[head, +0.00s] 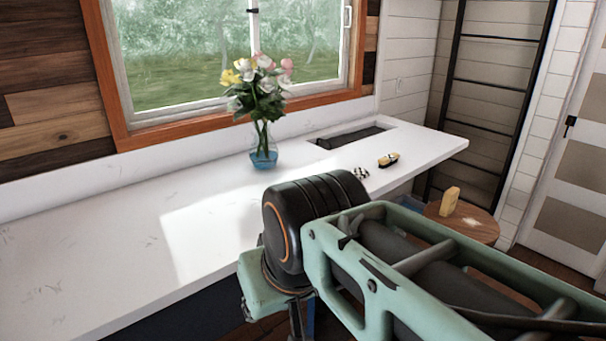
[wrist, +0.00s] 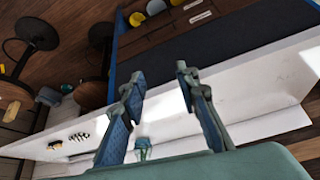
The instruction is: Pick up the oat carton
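A yellow, box-like thing (head: 449,201) stands upright on a round wooden-topped stool at the right in the head view. It may be the oat carton, but no label is readable. It also shows small at the left in the wrist view (wrist: 66,88). My gripper (wrist: 160,75) is open, its two blue-padded fingers wide apart with nothing held between them. It hangs over the white counter's edge, well away from the yellow thing. In the head view my arm hides the gripper.
The white counter (head: 110,235) is mostly bare. A glass vase (head: 264,155) of flowers stands by the window. A small yellow-and-dark item (head: 388,159) and a black-and-white item (head: 361,173) lie near the dark recess (head: 350,137). The wooden stool top (head: 478,232) has free room.

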